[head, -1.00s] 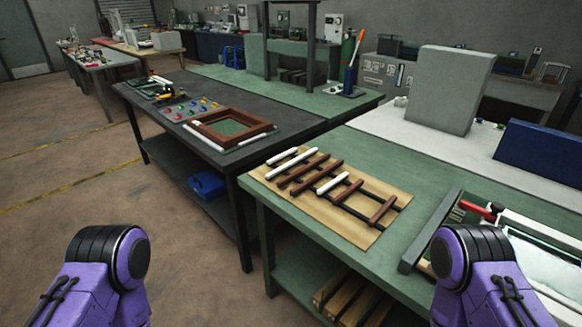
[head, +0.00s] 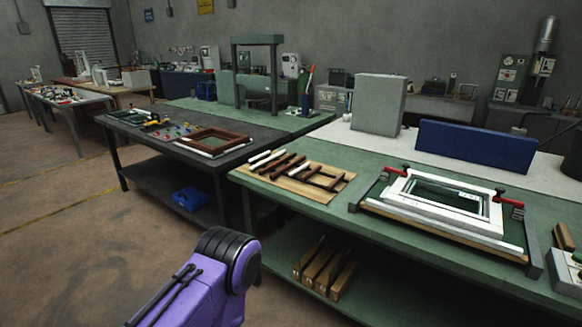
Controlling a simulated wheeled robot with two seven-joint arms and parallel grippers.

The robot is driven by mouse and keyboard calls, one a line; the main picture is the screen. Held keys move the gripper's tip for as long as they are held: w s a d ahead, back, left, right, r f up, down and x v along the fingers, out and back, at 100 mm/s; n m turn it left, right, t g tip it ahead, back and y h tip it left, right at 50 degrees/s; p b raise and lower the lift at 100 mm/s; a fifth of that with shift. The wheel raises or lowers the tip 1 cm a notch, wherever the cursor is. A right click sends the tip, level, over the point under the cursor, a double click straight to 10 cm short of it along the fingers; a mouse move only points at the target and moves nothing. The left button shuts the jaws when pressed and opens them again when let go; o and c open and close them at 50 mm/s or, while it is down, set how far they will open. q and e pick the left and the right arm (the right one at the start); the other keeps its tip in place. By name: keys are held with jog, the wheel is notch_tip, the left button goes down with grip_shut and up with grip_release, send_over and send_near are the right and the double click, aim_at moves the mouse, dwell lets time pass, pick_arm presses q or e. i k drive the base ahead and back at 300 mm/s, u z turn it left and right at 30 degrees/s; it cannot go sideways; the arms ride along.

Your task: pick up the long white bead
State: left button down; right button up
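Several white and brown strips lie on a light wood board (head: 300,191) on the green bench. The longest white bead (head: 267,161) seems to be the one near the board's left end, beside a shorter white strip (head: 258,155). Another white strip (head: 314,168) lies farther right among the brown ones. They look small and close together at this distance. One purple arm link (head: 215,280) of mine shows at the bottom, well short of the bench. Neither of my grippers is in view.
On the green bench, right of the board, a white frame (head: 440,203) sits in a clamping fixture with red handles. A brown frame (head: 213,141) lies on the dark table (head: 240,150) at left. A shelf below holds wooden blocks (head: 325,268). Open floor lies at lower left.

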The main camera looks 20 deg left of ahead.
aim_at(264, 162)
jog(key=u, duration=0.7)
jog(key=i, duration=0.55)
jog(key=u, duration=0.9)
jog(key=i, duration=0.9)
jog(key=z, duration=0.05)
